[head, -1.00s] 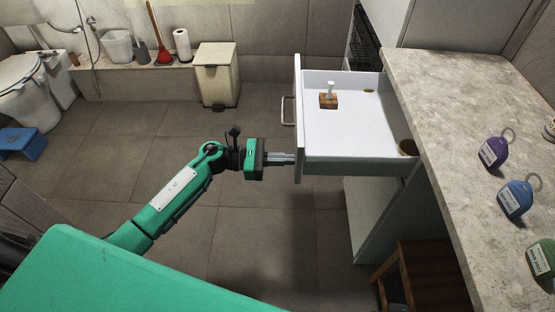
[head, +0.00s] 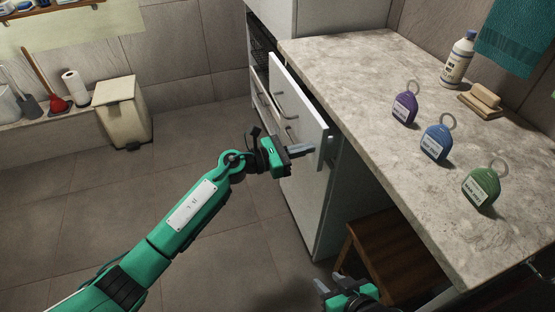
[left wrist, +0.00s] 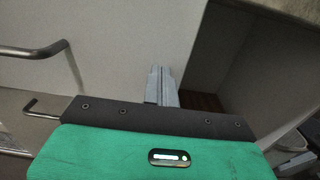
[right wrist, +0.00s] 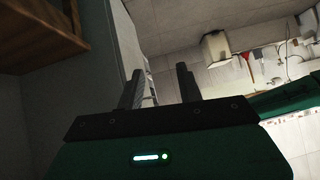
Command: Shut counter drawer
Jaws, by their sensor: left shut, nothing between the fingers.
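In the left wrist view the closed fingers (left wrist: 161,84) point at a pale panel, with a metal handle (left wrist: 70,60) to the left. My right gripper (head: 334,283) is low in front of the stool, fingers apart and empty, also in the right wrist view (right wrist: 158,88).
The counter (head: 390,120) holds purple (head: 405,104), blue (head: 436,141) and green (head: 482,186) tagged items, a bottle (head: 458,60) and a soap dish (head: 478,105). A wooden stool (head: 385,255) stands underneath. A bin (head: 123,112) is far left; floor between is clear.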

